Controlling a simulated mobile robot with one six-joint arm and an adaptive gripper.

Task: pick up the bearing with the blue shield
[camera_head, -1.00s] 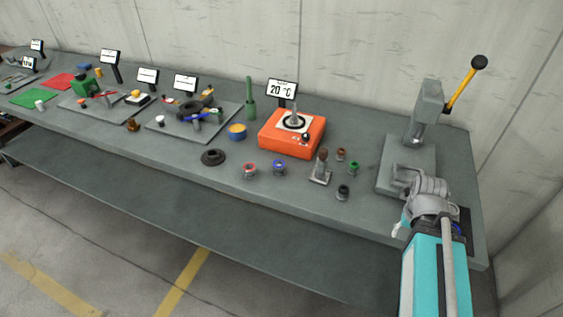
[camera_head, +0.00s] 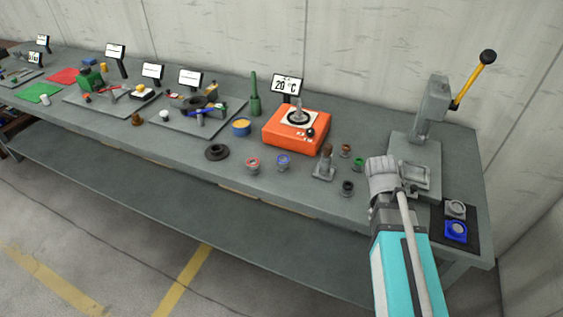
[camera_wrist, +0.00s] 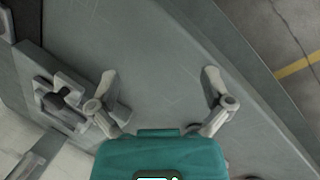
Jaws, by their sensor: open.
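The bearing with the blue shield (camera_head: 284,162) appears to be the small round grey piece with a blue ring near the bench's front edge. It stands between a similar red-ringed bearing (camera_head: 252,166) and a small upright tool on a grey base. My gripper (camera_head: 383,172) is over the bench to the right of it, in front of the lever press and well apart from the bearing. In the wrist view my gripper (camera_wrist: 161,84) has its fingers spread, with only bare bench between them. I cannot make out the blue-shielded bearing in the wrist view.
The upright tool (camera_head: 325,163), a black ring piece (camera_head: 347,188) and a green one (camera_head: 358,164) stand between gripper and bearing. An orange heater (camera_head: 296,130) is behind. The lever press (camera_head: 433,120) and a dark mat (camera_head: 473,240) with grey and blue pieces are at right.

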